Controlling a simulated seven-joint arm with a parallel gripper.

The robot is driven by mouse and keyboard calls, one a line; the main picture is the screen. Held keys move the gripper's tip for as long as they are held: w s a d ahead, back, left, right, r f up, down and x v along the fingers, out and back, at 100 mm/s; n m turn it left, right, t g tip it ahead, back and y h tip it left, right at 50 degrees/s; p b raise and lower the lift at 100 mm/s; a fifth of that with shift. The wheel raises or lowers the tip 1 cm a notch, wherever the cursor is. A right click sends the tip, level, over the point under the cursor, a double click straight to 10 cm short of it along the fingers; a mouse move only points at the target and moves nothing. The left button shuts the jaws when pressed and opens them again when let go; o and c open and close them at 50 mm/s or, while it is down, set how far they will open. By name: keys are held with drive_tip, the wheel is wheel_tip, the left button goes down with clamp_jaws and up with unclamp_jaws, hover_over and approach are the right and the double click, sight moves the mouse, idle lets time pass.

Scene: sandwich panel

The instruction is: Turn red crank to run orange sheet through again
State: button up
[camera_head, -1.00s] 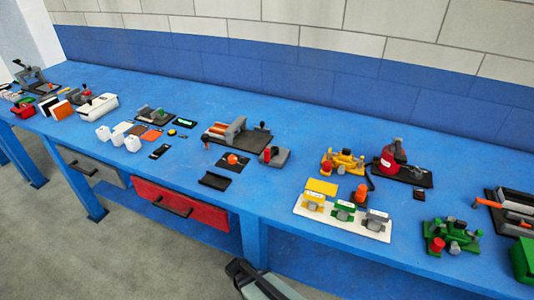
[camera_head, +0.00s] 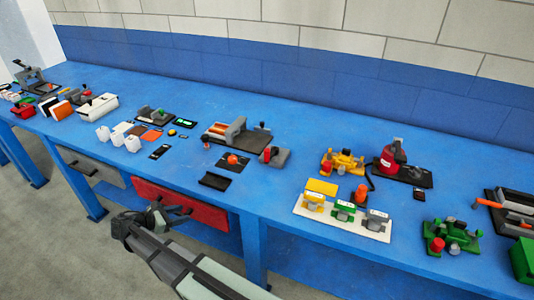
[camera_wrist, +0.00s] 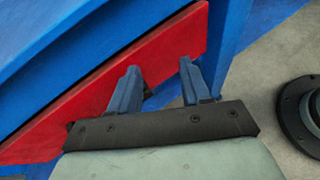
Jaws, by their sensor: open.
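My gripper (camera_head: 158,214) is open and empty in front of the bench, low by the red drawer (camera_head: 208,216). In the wrist view its two fingers (camera_wrist: 165,82) stand apart before the drawer's red front. A roller-like grey machine (camera_head: 237,132) on a dark base lies mid-bench, with an orange-red part at its left. Another grey machine (camera_head: 513,203) at the right edge has an orange-red rod (camera_head: 488,203). I cannot tell which red part is the crank. My gripper is well away from all of these.
The blue bench (camera_head: 300,120) has clear room along its back. A white board (camera_head: 334,219) with yellow, green and grey blocks sits near the front edge. A red bottle-like device (camera_head: 390,158) and a green device (camera_head: 452,236) stand at right. The drawer's dark handle (camera_head: 172,209) juts out.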

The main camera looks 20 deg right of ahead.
sight(267, 153)
drive_tip(key=w+a+r+n+t+h, duration=0.1)
drive_tip(key=w+a+r+h, duration=0.2)
drive_tip(key=r, duration=0.9)
drive_tip(key=shift+m+g+h, duration=0.4)
drive_tip(key=shift+m+g, duration=0.1)
drive_tip(key=shift+g, duration=0.2)
drive_tip(key=d, duration=0.2)
drive_tip(key=w+d+r, duration=0.1)
drive_tip(key=d, duration=0.2)
drive_tip(key=d+r, duration=0.1)
drive_tip(key=d, duration=0.2)
drive_tip(key=shift+w+r, duration=0.15)
drive_tip(key=shift+w, duration=0.1)
drive_tip(key=d+m+g, duration=0.1)
drive_tip(key=d, duration=0.4)
drive_tip(key=s+d+r+m+g+h, duration=0.1)
drive_tip(key=d, duration=0.4)
drive_tip(key=d+g+h, duration=0.1)
drive_tip(key=d+g, duration=0.1)
drive_tip(key=d, duration=0.4)
drive_tip(key=shift+s+d+r+m, duration=0.1)
drive_tip(key=shift+s+r+m, duration=0.25)
drive_tip(key=shift+m, duration=0.05)
drive_tip(key=d, duration=1.4)
drive_tip(key=shift+c, duration=0.3)
clamp_jaws()
